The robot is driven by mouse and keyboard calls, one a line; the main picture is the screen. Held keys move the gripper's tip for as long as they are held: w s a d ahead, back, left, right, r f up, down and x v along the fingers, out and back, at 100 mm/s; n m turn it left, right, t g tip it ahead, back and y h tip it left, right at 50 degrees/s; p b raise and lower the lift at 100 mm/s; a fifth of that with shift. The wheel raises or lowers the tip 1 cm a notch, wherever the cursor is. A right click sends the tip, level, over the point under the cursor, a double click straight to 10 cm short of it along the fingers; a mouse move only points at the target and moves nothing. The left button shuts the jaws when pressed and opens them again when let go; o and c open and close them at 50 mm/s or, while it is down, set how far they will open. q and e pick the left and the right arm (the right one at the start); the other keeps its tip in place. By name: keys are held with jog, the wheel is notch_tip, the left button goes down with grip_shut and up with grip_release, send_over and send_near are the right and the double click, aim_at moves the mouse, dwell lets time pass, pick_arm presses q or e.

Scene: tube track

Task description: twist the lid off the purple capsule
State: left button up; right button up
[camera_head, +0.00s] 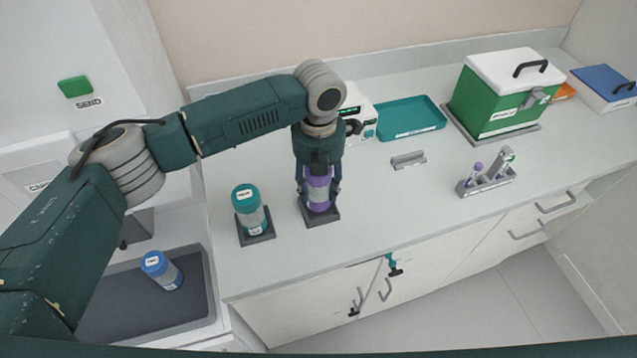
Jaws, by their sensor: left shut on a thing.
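The purple capsule (319,201) stands upright in a dark square holder (321,217) near the front edge of the counter. It has purple and grey bands. My left gripper (319,183) reaches down over it from above, its fingers on either side of the capsule's upper part, shut on it. The capsule's top and lid are mostly hidden by the gripper, so I cannot tell whether the lid has turned. My right gripper is not in view.
A teal-lidded capsule (248,207) stands in a holder just left. A blue-lidded capsule (160,269) is in the dark basin. A tube rack (486,184), small grey holder (408,160), teal tray (411,119) and green box (497,101) stand right. Counter between holder and rack is clear.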

pick_arm(q)
jog(key=shift+f, duration=0.2)
dwell(0.5)
jog(key=shift+f, duration=0.35)
dwell(0.4)
jog(key=shift+f, duration=0.25)
jog(key=shift+f+b, duration=0.35)
jog(key=shift+f, duration=0.15)
jog(key=o, duration=1.5)
